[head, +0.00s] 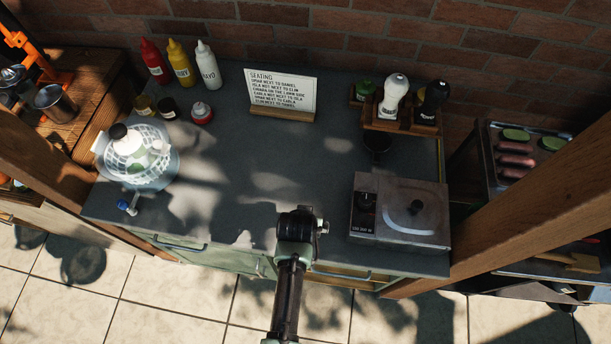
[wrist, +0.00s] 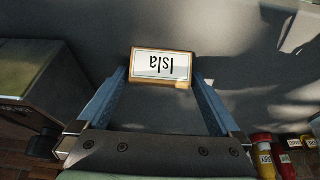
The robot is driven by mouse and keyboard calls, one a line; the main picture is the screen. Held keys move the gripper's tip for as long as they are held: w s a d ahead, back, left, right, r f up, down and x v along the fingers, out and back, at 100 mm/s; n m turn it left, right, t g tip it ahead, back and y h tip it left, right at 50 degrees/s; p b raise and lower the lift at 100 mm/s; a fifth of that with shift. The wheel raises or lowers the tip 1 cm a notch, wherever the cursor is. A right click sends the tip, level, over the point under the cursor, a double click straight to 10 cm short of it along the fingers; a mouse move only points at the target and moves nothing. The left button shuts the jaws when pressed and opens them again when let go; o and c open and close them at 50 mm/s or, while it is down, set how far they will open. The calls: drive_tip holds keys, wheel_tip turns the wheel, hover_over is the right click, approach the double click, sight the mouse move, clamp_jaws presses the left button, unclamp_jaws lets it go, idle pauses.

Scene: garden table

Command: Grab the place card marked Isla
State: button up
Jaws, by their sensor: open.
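The place card marked Isla (wrist: 161,66) shows in the wrist view, upside down, white with a dark frame line and a wooden-coloured border. My gripper (wrist: 160,82) is open, with its two blue-grey fingers on either side of the card's near edge. Gaps show between the fingertips and the card, and nothing is held. In the head view my gripper (head: 296,226) is over the front part of the dark grey countertop (head: 265,170). The card cannot be made out there; my arm seems to hide it.
A seating sign (head: 281,92) stands at the back. A lidded metal appliance (head: 400,212) is to the right, below a wooden rack (head: 400,118) of shakers. A white basket (head: 133,155) and sauce bottles (head: 180,64) are on the left. The counter's middle is clear.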

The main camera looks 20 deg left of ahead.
drive_tip(key=c, duration=1)
drive_tip(key=shift+c, duration=0.4)
drive_tip(key=shift+r, duration=0.1)
